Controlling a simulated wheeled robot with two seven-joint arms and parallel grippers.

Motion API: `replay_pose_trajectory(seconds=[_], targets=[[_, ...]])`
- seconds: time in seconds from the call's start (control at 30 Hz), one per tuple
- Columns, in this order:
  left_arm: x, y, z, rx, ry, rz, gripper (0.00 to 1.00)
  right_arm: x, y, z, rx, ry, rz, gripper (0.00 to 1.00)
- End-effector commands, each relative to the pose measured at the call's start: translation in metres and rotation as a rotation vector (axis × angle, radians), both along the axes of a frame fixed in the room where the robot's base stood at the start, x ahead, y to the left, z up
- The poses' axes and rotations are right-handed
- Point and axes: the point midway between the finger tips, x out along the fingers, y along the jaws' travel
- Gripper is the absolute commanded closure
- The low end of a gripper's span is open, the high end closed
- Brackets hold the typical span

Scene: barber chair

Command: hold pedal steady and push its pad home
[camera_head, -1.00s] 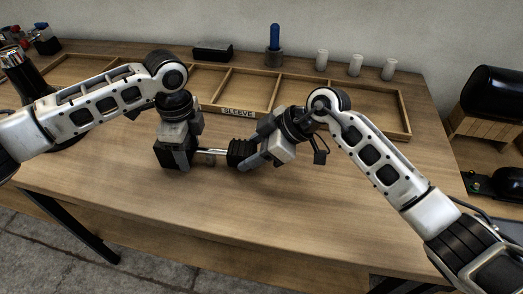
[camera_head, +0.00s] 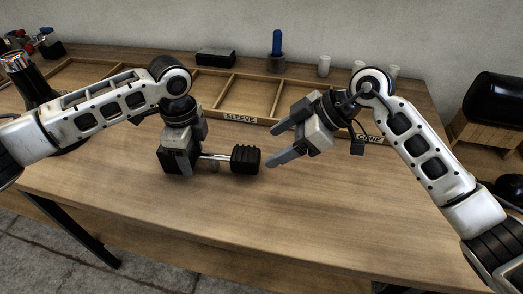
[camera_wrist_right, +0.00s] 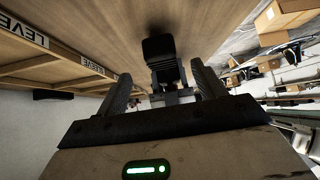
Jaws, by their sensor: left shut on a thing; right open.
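The pedal shows as a silver rod (camera_head: 215,156) with a black ribbed pad (camera_head: 245,159) on its right end. It lies level, low over or on the table; I cannot tell which. My left gripper (camera_head: 182,165) is shut on the pedal's left part and hides that end. My right gripper (camera_head: 275,146) is open and empty, to the right of the pad and apart from it, its fingers pointing left towards it. In the right wrist view the pad (camera_wrist_right: 158,47) shows beyond and between the open fingers (camera_wrist_right: 161,75).
A wooden divided tray (camera_head: 232,110) with labels such as SLEEVE runs along the table's back. Behind it stand a black box (camera_head: 215,57), a blue-handled tool in a cup (camera_head: 277,45) and white cups (camera_head: 324,66). The table front (camera_head: 200,220) is clear.

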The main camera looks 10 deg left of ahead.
Motion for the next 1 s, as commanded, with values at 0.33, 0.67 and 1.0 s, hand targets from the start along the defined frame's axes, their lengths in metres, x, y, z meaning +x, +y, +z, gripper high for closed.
replay_pose_trajectory(seconds=[0.33,0.67,1.0], targets=[[0.000,0.000,0.001,0.000,-0.001,0.001,0.86,0.000,-0.030,0.030,0.000,-0.001,0.000,0.31],[0.000,0.000,0.001,0.000,-0.001,0.001,0.86,-0.001,-0.030,0.031,0.000,0.000,0.000,0.31],[0.000,0.000,0.000,0.000,0.000,0.001,0.18,-0.001,-0.030,0.031,0.000,0.000,0.000,0.31]])
